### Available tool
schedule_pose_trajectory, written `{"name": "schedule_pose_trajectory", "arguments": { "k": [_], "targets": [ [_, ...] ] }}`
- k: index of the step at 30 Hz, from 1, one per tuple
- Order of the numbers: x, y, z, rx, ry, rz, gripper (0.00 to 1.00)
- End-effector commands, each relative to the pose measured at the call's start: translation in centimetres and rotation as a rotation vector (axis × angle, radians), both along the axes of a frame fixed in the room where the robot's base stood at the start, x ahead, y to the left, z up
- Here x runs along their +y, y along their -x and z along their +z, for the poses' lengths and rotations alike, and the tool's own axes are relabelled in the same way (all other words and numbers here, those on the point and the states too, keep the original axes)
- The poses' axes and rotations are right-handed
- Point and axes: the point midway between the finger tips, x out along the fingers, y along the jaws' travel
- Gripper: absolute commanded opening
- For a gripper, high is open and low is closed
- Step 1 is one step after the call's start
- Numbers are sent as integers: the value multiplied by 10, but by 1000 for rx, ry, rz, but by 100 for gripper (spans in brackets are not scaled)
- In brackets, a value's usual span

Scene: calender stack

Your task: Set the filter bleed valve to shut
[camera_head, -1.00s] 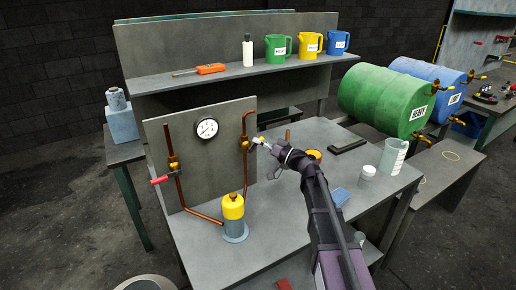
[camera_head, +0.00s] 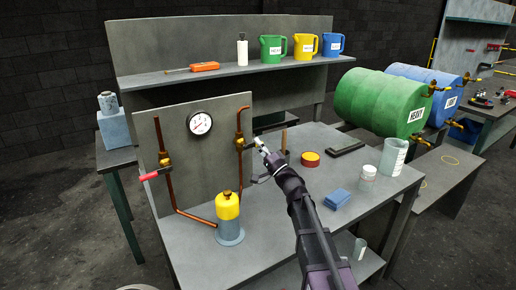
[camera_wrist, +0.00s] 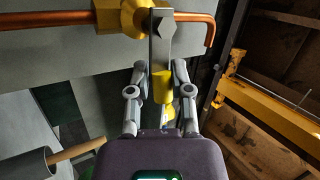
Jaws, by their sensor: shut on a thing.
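A brass valve (camera_head: 240,143) sits on the right copper pipe of the grey panel. In the wrist view its body (camera_wrist: 128,18) is on the pipe, with a flat metal lever (camera_wrist: 160,48) and hex nut. The lever's yellow grip (camera_wrist: 162,88) stands crosswise to the pipe, between my gripper's fingers (camera_wrist: 161,75). In the head view my gripper (camera_head: 262,146) is shut on this yellow grip, which it partly hides. A second valve on the left pipe has a red handle (camera_head: 150,175) pointing left, crosswise to its pipe. I cannot read any label naming the valves.
A gauge (camera_head: 200,123) is on the panel (camera_head: 205,165). A yellow-topped canister (camera_head: 228,208) stands in front. A red-topped tin (camera_head: 310,159), black tray (camera_head: 345,148), blue cloth (camera_head: 338,198) and beaker (camera_head: 393,157) are right of my arm. The bench front is mostly clear.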

Motion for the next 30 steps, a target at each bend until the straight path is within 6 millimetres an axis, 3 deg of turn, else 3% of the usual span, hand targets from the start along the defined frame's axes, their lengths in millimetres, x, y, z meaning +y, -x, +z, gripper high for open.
{"name": "schedule_pose_trajectory", "arguments": {
  "k": [14,15,18,30],
  "targets": [
    [0,0,0,11,-18,1,0],
    [0,0,0,11,-18,1,33],
    [0,0,0,10,-18,0,58],
    [0,0,0,9,-15,0,58]
  ]
}}
